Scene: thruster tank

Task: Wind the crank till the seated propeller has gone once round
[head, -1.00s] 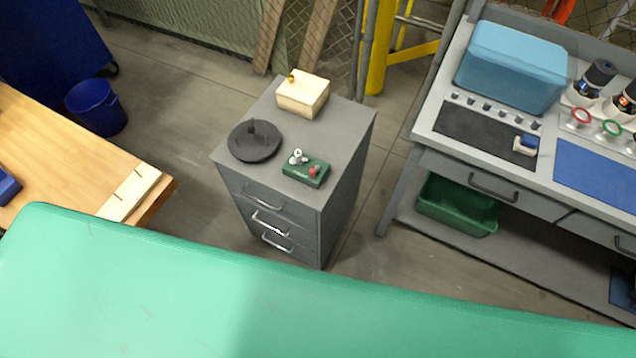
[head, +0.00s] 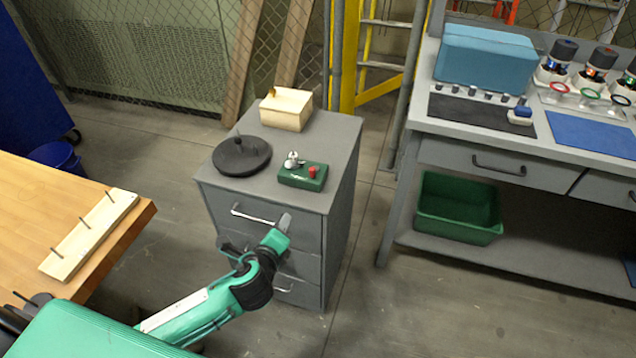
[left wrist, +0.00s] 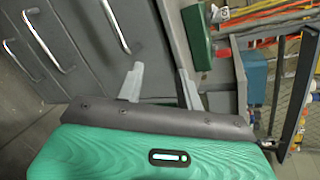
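A green box (head: 303,176) with a silver fitting and a red knob (head: 312,171) stands on the front right of the grey cabinet's top; it also shows in the left wrist view (left wrist: 197,38). I cannot tell for sure which part is the crank. A dark round disc (head: 242,158) with a short upright post lies to its left; I cannot make out a separate propeller. My left gripper (head: 283,224) is in front of the drawers, below the green box and touching nothing I can see. Its two fingers stand apart and empty in the left wrist view (left wrist: 161,84). My right gripper is not in view.
The grey cabinet (head: 335,150) also bears a pale wooden box (head: 286,110). Drawer handles (head: 254,216) jut toward my left arm. A wooden table (head: 85,210) with a pegged board is at left. A workbench (head: 450,140) with a blue bin (head: 485,60) is at right.

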